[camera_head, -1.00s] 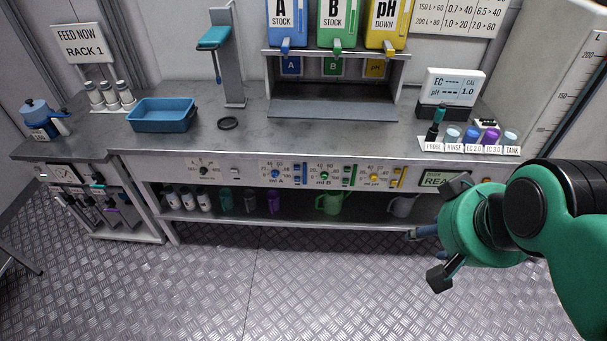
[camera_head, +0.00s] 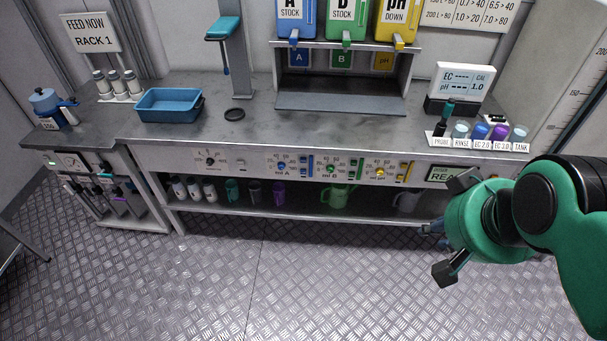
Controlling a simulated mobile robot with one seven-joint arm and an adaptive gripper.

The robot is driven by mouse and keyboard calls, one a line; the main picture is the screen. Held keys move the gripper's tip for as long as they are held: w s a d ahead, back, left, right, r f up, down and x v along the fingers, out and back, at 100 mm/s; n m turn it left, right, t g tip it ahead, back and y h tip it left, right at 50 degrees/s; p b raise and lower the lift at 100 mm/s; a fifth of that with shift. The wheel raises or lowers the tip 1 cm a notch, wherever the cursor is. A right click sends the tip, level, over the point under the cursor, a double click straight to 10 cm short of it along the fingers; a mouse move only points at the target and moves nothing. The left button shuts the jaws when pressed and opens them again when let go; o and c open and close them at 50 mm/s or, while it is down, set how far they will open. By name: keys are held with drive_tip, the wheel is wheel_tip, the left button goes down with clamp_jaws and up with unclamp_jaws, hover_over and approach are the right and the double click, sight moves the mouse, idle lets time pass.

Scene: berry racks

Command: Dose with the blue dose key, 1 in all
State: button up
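The blue dose controls are on the bench's front panel: a blue dial (camera_head: 282,168) marked A and a blue upright bar (camera_head: 306,166) just right of it. Which small part is the key itself is too small to tell. Above them stands the blue A stock container (camera_head: 296,17) with a blue tap. My gripper (camera_head: 440,228) is at the right, in front of the bench and well to the right of the blue controls. Its dark fingers are spread apart, with nothing seen between them.
Green (camera_head: 330,169) and yellow (camera_head: 380,171) dials sit farther right on the panel. Bottles and jugs stand on the shelf below. The metal floor (camera_head: 250,280) is clear.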

clamp_jaws()
idle(1.0)
